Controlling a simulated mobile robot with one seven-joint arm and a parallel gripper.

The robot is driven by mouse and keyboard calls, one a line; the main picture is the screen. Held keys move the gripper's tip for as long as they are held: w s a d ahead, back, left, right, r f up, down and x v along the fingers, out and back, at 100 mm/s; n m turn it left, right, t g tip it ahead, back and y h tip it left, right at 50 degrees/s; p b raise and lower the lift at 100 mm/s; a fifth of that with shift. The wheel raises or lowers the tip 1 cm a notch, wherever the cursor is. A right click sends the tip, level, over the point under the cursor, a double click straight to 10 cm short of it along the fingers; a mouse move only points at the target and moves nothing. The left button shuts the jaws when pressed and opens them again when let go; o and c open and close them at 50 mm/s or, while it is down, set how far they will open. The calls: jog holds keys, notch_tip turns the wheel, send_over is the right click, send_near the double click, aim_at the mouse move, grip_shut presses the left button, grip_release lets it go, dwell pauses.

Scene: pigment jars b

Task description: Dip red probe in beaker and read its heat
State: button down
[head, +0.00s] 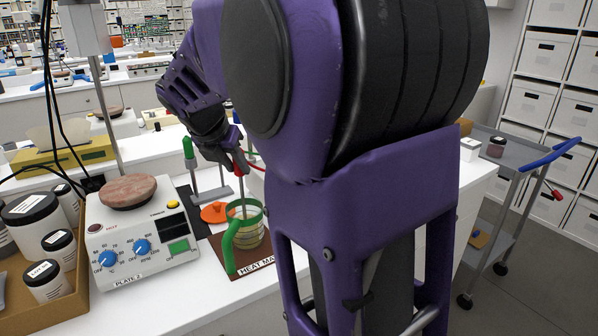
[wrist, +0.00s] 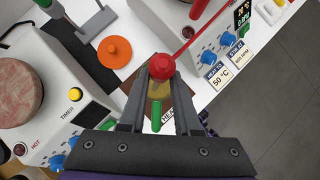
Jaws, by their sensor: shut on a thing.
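My gripper (head: 238,158) is shut on the red probe (head: 239,168), gripping its red handle. The probe's thin rod points down into the beaker (head: 246,232), a clear vessel with green rim and handle and yellowish liquid. The rod seems to reach inside the rim; how deep its tip sits is unclear. The beaker stands on a brown mat (head: 217,254) labelled HEAT MAT. In the wrist view the red probe's top (wrist: 161,66) sits between my fingers (wrist: 161,82), with the beaker's green handle (wrist: 156,116) below. A red cable runs from the probe toward the upper right.
A hot plate (head: 150,240) labelled PLATE 2 stands left of the mat. An orange disc (head: 213,212) lies behind the beaker, near a green-handled probe (head: 188,150) on a stand. In the wrist view, a device with a green display (wrist: 243,14) and a 50 °C label stands right.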

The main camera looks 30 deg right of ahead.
notch_tip(320, 180, up, 8)
jog(key=p, duration=0.5)
jog(key=shift+f+p, duration=0.2)
jog(key=shift+p, duration=0.1)
dwell(0.3)
dwell(0.8)
